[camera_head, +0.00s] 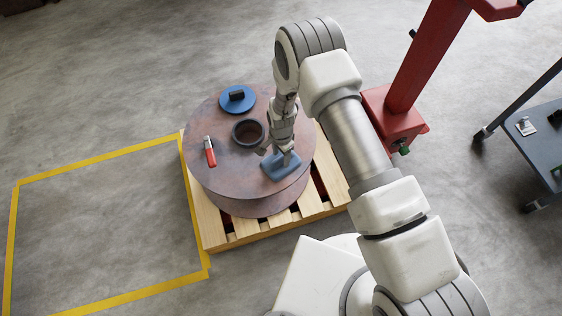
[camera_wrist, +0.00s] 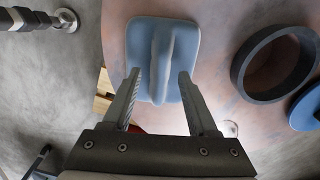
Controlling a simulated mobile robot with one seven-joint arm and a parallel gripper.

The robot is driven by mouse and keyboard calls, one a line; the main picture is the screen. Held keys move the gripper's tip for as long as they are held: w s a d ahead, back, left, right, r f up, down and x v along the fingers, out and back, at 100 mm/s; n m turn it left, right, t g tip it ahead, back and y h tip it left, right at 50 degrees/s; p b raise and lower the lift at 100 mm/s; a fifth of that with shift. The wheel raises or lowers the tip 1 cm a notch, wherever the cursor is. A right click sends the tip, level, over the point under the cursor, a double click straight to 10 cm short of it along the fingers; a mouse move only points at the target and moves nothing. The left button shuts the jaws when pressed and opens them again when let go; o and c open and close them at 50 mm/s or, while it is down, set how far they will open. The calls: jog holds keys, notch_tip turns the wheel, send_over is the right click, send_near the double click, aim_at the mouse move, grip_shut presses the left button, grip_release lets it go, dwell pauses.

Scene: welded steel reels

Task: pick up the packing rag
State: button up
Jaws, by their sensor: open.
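The packing rag (camera_head: 279,168) is a folded blue-grey cloth lying on top of the brown steel reel (camera_head: 217,177), near its right front edge. In the wrist view the rag (camera_wrist: 162,38) shows a raised ridge along its middle. My gripper (camera_wrist: 160,78) is open over the rag, with one finger on each side of the ridge. In the head view my gripper (camera_head: 284,157) is right at the rag and hides part of it. I cannot tell whether the fingers touch the cloth.
On the reel also lie a dark ring (camera_head: 248,132), a blue disc with a dark block (camera_head: 238,99) and a red-handled tool (camera_head: 209,152). The reel stands on a wooden pallet (camera_head: 214,229). A red post (camera_head: 403,108) stands close on the right; a grey cart (camera_head: 545,145) is beyond it.

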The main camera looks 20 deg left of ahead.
aim_at(281, 157)
grip_shut()
jog(key=shift+r, duration=0.1)
dwell(0.3)
notch_tip(281, 157, up, 4)
jog(key=shift+r+p, duration=0.15)
jog(key=shift+p, duration=0.7)
jog(key=s+a+r, duration=0.1)
jog(key=a+r, duration=0.2)
jog(key=a, duration=0.2)
jog(key=s+a+r+p, duration=0.1)
jog(key=a+r, duration=0.2)
jog(key=a, duration=0.3)
jog(key=shift+s+a+r, duration=0.15)
jog(key=shift+a+r, duration=0.05)
jog(key=shift+r, duration=0.1)
